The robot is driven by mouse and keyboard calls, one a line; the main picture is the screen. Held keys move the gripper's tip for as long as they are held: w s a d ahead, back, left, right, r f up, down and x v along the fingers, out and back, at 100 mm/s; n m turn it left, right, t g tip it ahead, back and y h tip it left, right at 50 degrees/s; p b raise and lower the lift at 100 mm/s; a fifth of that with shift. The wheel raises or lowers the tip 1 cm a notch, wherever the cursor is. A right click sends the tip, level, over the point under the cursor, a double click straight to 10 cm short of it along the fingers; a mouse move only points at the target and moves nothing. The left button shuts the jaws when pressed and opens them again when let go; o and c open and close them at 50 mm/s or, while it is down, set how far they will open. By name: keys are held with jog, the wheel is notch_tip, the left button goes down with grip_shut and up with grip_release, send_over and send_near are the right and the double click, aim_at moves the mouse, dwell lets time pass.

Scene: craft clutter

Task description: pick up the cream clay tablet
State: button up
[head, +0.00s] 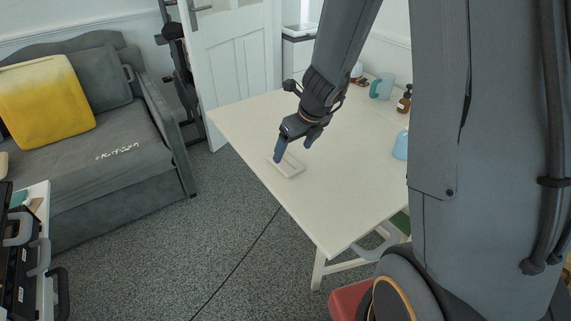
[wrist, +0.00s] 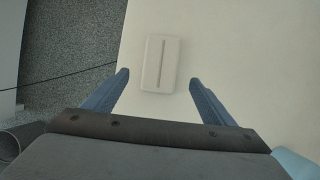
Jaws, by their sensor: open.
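The cream clay tablet (head: 290,167) lies flat on the cream table (head: 330,208) near its left edge in the head view. In the wrist view the tablet (wrist: 158,63) is a rounded rectangle with a thin dark line along its middle. My gripper (head: 292,150) is open and empty, with its blue fingers just above and beside the tablet in the head view. In the wrist view my gripper (wrist: 160,75) has its two fingertips apart, one to either side of the tablet's lower end. I cannot tell the exact height above it.
A teal mug (head: 381,87), an amber bottle (head: 405,100) and a light blue object (head: 401,145) stand toward the table's right side. The table around the tablet is clear. A grey sofa (head: 110,165) with a yellow cushion (head: 45,102) stands at the left.

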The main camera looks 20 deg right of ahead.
aim_at(286, 161)
jog(key=b+x, duration=0.1)
jog(key=x, duration=0.3)
jog(key=b+x, duration=0.1)
jog(key=x, duration=0.1)
jog(key=shift+w+a+f+b, duration=0.15)
jog(key=shift+w+f+b, duration=0.1)
jog(key=shift+w+b, duration=0.15)
jog(key=shift+c, duration=0.3)
jog(key=shift+r, duration=0.1)
jog(key=c, duration=1.2)
